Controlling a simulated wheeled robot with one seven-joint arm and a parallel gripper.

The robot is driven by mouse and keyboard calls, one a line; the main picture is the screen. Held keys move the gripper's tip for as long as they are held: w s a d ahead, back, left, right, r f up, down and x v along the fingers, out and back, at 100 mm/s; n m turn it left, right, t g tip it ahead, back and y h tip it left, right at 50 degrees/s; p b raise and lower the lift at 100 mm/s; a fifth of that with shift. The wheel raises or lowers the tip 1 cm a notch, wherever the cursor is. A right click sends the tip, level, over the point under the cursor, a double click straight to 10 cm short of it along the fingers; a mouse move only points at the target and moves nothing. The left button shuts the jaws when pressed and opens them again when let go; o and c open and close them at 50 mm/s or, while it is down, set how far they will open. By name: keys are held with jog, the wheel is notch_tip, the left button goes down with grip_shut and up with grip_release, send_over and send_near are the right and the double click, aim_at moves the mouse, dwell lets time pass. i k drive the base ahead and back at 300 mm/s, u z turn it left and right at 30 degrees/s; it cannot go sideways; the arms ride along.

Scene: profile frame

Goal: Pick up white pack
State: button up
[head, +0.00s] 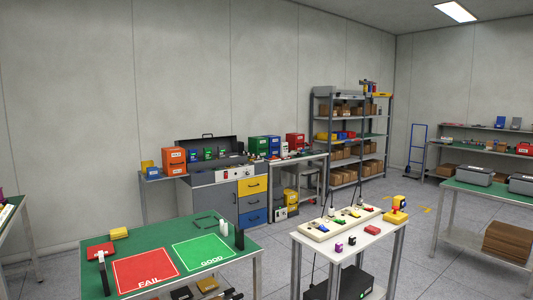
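A small white upright block (239,240), which may be the white pack, stands at the right edge of the green-topped table (207,279), beside the green GOOD square (203,252). Another narrow upright item, white on top and dark below (103,272), stands at the left of the same table by the red FAIL square (145,271). At this size I cannot tell for sure which white item is the pack. My gripper is not in view.
A red box (100,250) and a yellow box (119,232) lie on the green table's left. A narrow table right of it holds a white tray (340,223) with colored items and a yellow device (396,213). Floor shows between the two tables.

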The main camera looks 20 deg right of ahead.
aim_at(284, 145)
jog(key=z, duration=1.9)
jog(key=i, duration=6.45)
jog(key=u, duration=2.5)
